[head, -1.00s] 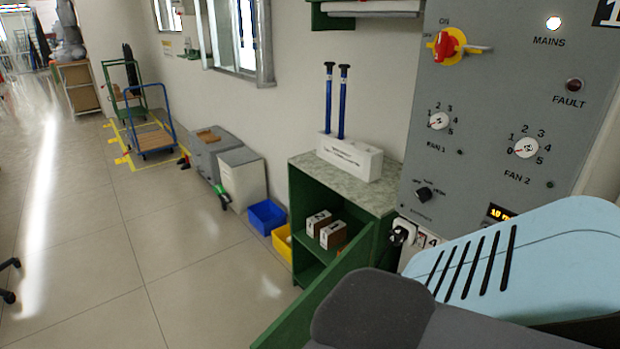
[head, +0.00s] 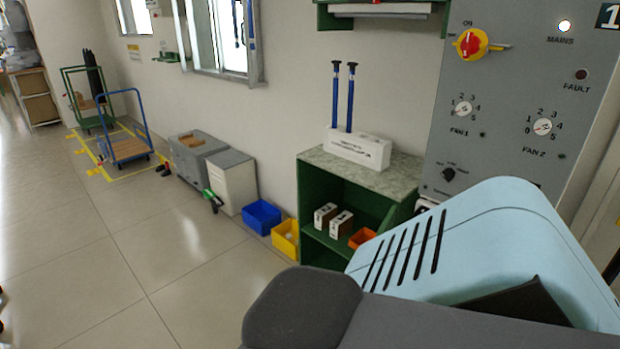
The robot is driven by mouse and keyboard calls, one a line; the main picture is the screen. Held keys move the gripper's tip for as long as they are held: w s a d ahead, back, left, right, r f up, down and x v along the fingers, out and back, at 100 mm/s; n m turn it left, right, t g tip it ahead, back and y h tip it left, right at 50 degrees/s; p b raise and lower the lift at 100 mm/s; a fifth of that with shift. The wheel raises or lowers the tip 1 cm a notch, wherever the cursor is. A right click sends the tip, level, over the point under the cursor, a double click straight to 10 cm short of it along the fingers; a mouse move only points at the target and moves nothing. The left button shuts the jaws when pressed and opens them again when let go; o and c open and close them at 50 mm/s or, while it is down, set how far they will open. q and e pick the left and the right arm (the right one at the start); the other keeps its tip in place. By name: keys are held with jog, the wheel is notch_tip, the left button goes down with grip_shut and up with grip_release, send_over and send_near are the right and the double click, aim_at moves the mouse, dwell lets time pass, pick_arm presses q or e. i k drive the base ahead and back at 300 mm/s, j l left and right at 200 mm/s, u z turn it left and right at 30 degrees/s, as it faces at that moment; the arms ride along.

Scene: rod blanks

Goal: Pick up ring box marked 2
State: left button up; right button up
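One is the left box (head: 325,215) and the other is the right box (head: 341,223). Each front carries a dark numeral, too small now to read surely; in the earlier frame the left one looks like a 2. Both boxes stand upright with a small gap between them. Neither of my grippers is in view.
An orange bin (head: 362,238) sits right of the boxes. A white block (head: 358,150) with two blue rods stands on the cabinet top. Yellow (head: 287,238) and blue (head: 262,217) bins stand on the floor at left. My own body covers the lower right.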

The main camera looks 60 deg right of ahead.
aim_at(323, 216)
jog(key=i+j+z, duration=0.1)
jog(key=i+z, duration=0.3)
jog(key=i+j+z, duration=0.35)
jog(key=i, duration=0.25)
jog(key=i+l+z, duration=0.1)
jog(key=i+z, duration=0.5)
jog(key=z, duration=0.2)
jog(key=i+z, duration=0.6)
jog(key=z, duration=0.25)
jog(key=i+z, duration=0.25)
jog(key=z, duration=0.15)
jog(key=i+j+z, duration=0.1)
jog(key=z, duration=0.35)
jog(key=i+j+z, duration=0.1)
jog(key=i+z, duration=0.3)
jog(key=i+j+z, duration=0.2)
jog(key=i+z, duration=0.15)
